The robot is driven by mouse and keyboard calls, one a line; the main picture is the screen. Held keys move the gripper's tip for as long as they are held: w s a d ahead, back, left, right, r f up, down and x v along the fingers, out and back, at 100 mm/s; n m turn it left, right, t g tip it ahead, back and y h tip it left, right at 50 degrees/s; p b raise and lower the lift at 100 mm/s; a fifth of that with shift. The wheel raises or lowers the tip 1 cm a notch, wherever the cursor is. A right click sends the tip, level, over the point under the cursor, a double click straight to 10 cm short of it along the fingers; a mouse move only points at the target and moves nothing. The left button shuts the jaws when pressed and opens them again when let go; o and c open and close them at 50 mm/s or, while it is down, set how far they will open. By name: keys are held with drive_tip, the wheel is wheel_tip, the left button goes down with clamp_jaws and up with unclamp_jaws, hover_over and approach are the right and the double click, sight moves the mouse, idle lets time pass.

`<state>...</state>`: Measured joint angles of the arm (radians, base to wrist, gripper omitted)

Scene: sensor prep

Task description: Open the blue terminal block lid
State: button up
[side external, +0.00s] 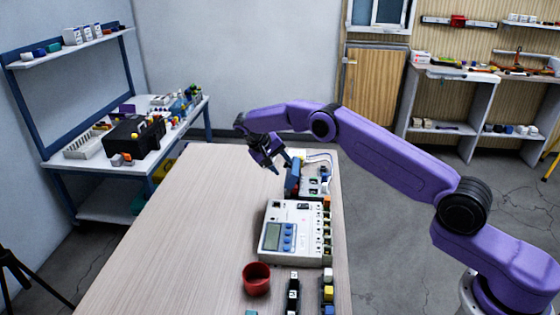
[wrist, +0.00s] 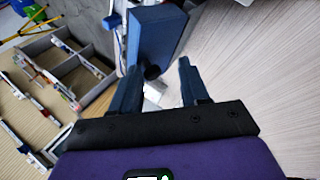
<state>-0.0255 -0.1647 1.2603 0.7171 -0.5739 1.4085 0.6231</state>
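The blue terminal block lid (side external: 292,178) stands at the far right part of the table, on a white unit (side external: 313,183) with wires. In the wrist view a large blue box-like part (wrist: 157,35), seemingly the lid, lies just beyond my fingertips, with a dark round knob at its near end. My gripper (side external: 281,166) is beside and slightly above the lid in the side view. In the wrist view my gripper (wrist: 160,78) has its two fingers apart with nothing clearly held between them. Whether a finger touches the lid cannot be told.
A white meter (side external: 290,232) with a screen and blue buttons sits nearer on the table. A red cup (side external: 256,278) and several small coloured blocks (side external: 328,290) are at the front. The left half of the table (side external: 185,230) is clear.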

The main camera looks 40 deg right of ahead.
drive_tip(key=shift+w+d+r, duration=0.1)
drive_tip(key=shift+w+r, duration=0.05)
drive_tip(key=shift+r, duration=0.05)
drive_tip(key=v, duration=0.7)
drive_tip(key=shift+r, duration=0.15)
drive_tip(key=shift+o, duration=0.2)
drive_tip(key=s+a+r+n+t, duration=0.25)
drive_tip(key=a+r+n, duration=0.2)
drive_tip(key=r, duration=0.45)
drive_tip(key=x, duration=1.7)
drive_tip(key=shift+s+f, duration=0.4)
drive_tip(key=shift+f, duration=0.1)
drive_tip(key=shift+a+n, duration=0.15)
drive_tip(key=shift+n, duration=0.1)
